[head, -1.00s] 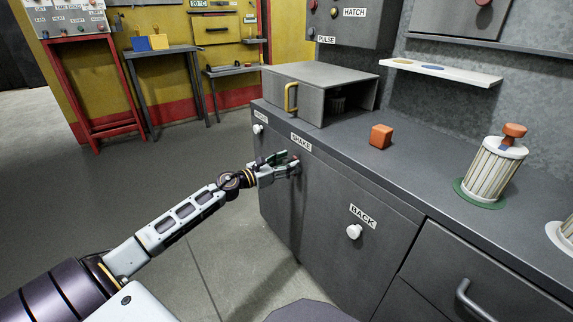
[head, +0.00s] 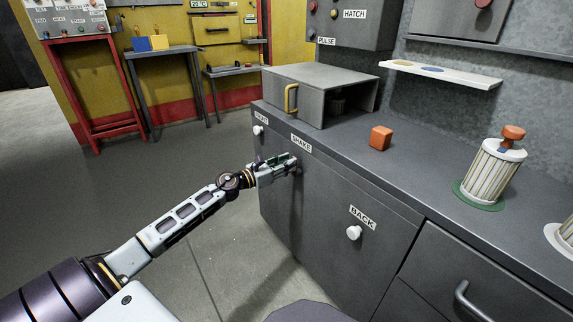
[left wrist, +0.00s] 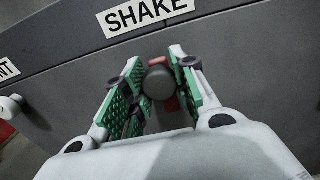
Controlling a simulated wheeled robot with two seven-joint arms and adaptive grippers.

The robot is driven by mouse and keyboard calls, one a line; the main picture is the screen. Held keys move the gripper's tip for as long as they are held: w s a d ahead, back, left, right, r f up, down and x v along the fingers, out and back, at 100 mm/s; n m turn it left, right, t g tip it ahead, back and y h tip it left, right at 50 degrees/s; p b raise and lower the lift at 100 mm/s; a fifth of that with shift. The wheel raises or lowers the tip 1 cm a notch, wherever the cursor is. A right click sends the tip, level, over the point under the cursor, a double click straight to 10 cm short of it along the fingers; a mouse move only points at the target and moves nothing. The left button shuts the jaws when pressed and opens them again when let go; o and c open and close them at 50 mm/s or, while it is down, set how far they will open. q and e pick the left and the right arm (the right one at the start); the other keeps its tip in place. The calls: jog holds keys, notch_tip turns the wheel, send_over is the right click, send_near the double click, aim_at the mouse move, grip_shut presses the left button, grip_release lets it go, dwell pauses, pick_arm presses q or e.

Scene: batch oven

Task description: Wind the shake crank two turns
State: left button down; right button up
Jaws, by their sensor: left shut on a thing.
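The shake crank sits on the grey cabinet front below the SHAKE label (head: 301,143); the label also shows large in the left wrist view (left wrist: 148,15). In the left wrist view the crank's round dark knob (left wrist: 159,84) has red parts behind it. My left gripper (head: 290,163) is at the crank, its green-padded fingers on both sides of the knob and shut on it. In the head view the gripper hides most of the crank. My right gripper is not in view.
A white knob by the BACK label (head: 353,232) is to the right, another white knob (head: 258,130) to the left. On the counter are an open grey box (head: 295,98), an orange cube (head: 381,137) and a ribbed canister (head: 492,172). Open floor lies left of the cabinet.

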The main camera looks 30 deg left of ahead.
pick_arm(q)
jog(key=c, duration=1.1)
grip_release()
jog(key=shift+s+a, duration=0.1)
jog(key=shift+s, duration=0.05)
jog(key=v, duration=1.1)
jog(key=shift+s+a, duration=0.15)
jog(key=shift+s, duration=0.15)
dwell(0.5)
